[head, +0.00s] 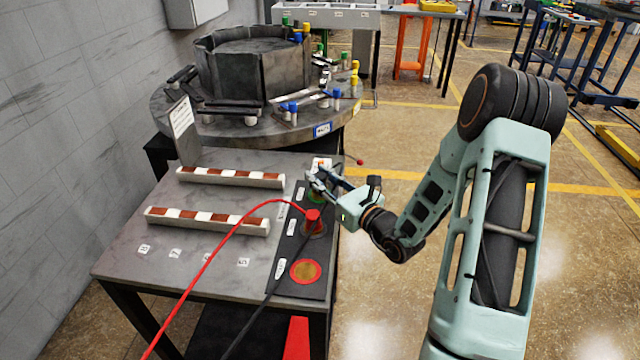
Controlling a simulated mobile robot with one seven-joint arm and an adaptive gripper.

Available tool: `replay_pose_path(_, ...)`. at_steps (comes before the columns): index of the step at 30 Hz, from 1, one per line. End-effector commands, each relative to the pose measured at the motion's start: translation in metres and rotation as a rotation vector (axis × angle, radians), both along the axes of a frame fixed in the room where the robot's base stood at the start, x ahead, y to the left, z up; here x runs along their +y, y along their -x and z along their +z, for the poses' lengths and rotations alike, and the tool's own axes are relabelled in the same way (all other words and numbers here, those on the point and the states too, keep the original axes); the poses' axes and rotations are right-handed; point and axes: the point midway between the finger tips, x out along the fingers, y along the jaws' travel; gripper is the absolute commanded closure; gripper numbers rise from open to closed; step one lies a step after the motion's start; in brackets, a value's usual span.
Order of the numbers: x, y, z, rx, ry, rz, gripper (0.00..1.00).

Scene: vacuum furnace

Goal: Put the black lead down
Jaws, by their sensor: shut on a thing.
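My gripper (322,182) is shut above the far part of the dark mat (283,262) on the grey table. It appears to hold the end of the black lead, but the fingers hide the held part. The black lead's cable (266,298) runs from the bottom edge up across the mat towards the gripper, partly lost against the dark mat. A green round spot (317,197) shows just under the gripper. The red lead's plug (312,216) stands upright on a round spot nearer the camera. An orange-red round spot (305,271) at the mat's near end is bare.
Two striped bars (208,220) lie on the grey table (125,257) left of the mat. The red cable (210,262) arcs over the table's right half. Behind stands a round plate with a dark furnace ring (250,72) and several coloured fittings. Open floor lies to the right.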

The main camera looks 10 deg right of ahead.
Motion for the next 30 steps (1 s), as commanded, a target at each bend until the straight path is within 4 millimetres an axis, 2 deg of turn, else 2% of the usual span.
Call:
replay_pose_path(3,0.000,0.000,-0.014,0.000,-0.002,0.000,1.00)
replay_pose_path(16,0.000,0.000,-0.020,-0.002,-0.001,0.000,1.00)
replay_pose_path(17,0.000,0.000,-0.019,-0.001,0.000,0.000,0.74)
replay_pose_path(21,0.000,0.000,-0.019,-0.001,0.000,0.000,0.59)
replay_pose_path(30,0.000,0.000,-0.017,-0.001,0.000,0.000,0.59)
